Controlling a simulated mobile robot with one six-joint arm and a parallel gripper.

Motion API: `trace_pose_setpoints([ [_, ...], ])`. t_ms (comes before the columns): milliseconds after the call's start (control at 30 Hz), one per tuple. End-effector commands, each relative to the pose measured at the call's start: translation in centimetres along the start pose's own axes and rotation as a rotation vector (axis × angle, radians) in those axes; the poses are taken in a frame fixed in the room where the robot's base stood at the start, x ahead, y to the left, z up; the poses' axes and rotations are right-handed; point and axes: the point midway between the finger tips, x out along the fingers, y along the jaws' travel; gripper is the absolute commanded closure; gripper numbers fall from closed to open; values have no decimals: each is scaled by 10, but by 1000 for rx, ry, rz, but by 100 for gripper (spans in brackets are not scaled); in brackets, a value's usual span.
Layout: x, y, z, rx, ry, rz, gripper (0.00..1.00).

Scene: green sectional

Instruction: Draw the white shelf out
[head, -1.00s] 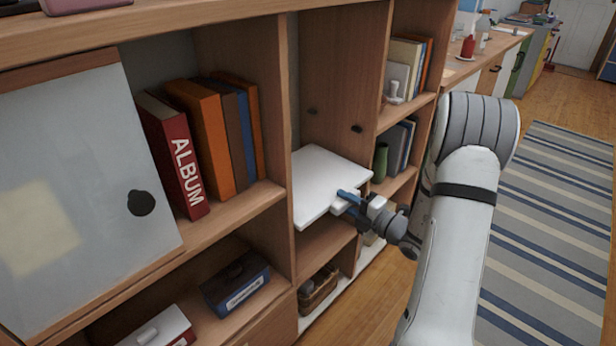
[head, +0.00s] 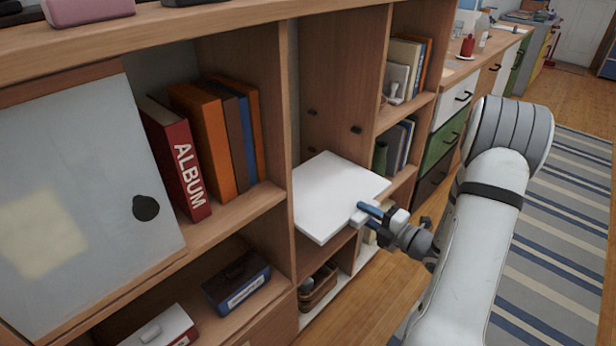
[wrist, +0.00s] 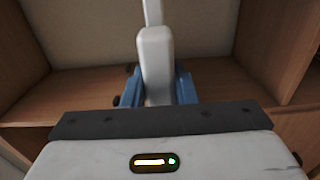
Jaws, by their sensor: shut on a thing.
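The white shelf (head: 335,192) is a flat board in the middle bay of the wooden cabinet. It sticks out past the cabinet's front edge. My gripper (head: 370,212) is at the shelf's front right, with blue fingers shut on its front edge or a small grip there. In the wrist view, the blue fingers of my gripper (wrist: 157,90) stand on both sides of a white piece of the shelf (wrist: 155,55). The exact contact is partly hidden by the fingers.
The wooden cabinet (head: 285,20) holds books, a red album (head: 178,158) and boxes to the left. A pale sliding door (head: 75,200) with a black knob is at far left. A basket (head: 318,288) sits below the shelf. Wood floor and a striped rug (head: 545,250) lie to the right.

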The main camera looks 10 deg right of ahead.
Motion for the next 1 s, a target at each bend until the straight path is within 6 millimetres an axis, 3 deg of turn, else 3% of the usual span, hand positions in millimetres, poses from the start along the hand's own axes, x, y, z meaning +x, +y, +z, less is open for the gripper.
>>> trace_pose_setpoints([
  [1000,-67,2,0,1,-1,2,100],
])
